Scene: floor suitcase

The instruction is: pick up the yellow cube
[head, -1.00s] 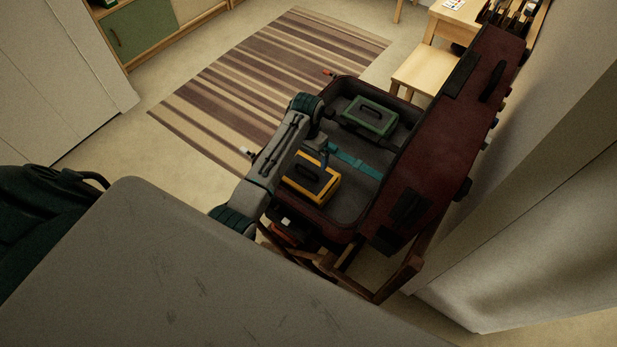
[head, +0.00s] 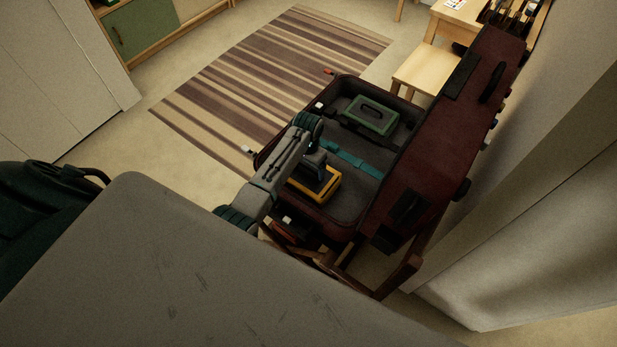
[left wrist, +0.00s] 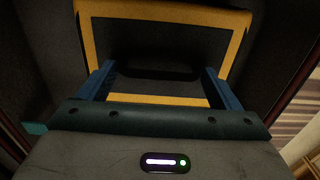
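The yellow cube (head: 326,193) looks like a small yellow case with a dark top and a dark handle. It sits in the near part of the open suitcase (head: 345,228). My left gripper (head: 317,163) is just above it, and my arm hides part of its left side. In the left wrist view, the cube (left wrist: 238,40) fills the upper middle. The two blue fingers of my left gripper (left wrist: 161,85) are spread wide, with the dark handle between and below them. I cannot tell whether they touch it. My right gripper is not in view.
A green case (head: 371,115) lies in the far part of the suitcase, past a teal strap (head: 350,160). The raised dark red lid (head: 440,150) stands on the right. A grey surface (head: 190,270) fills the near left. A striped rug (head: 265,90) lies beyond.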

